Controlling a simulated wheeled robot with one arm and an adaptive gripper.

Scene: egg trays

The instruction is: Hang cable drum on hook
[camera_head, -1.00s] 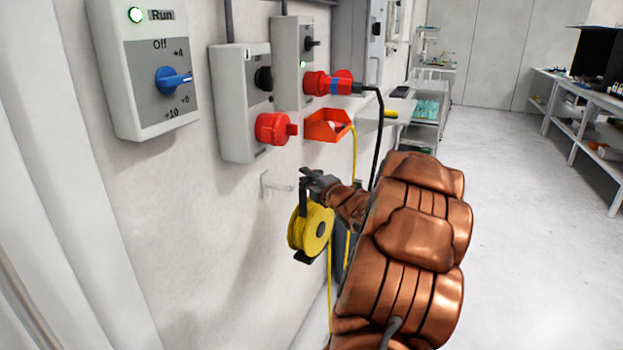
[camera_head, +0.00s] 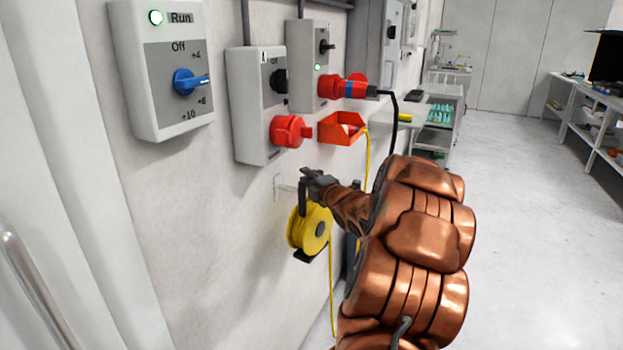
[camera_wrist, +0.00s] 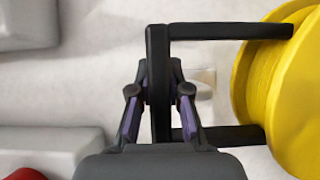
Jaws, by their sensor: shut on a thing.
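The yellow cable drum (camera_head: 310,229) hangs below my gripper (camera_head: 308,182) in its black frame (camera_head: 303,256). My gripper is shut on this frame, and in the wrist view the fingers (camera_wrist: 159,97) close on its upright bar (camera_wrist: 157,60). The drum shows at the right of the wrist view (camera_wrist: 283,85). The pale wall hook (camera_head: 279,187) is just left of my gripper in the head view. Its outer end overlaps the frame's top there, so I cannot tell whether they touch. A pale piece of the hook (camera_wrist: 204,78) shows behind the frame in the wrist view.
Switch boxes (camera_head: 262,105) with a red socket (camera_head: 290,131) are above the hook. A red plug (camera_head: 350,88) with a black cable and an orange bin (camera_head: 341,130) are nearby. A yellow cable (camera_head: 331,290) hangs below the drum. The floor at right is clear.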

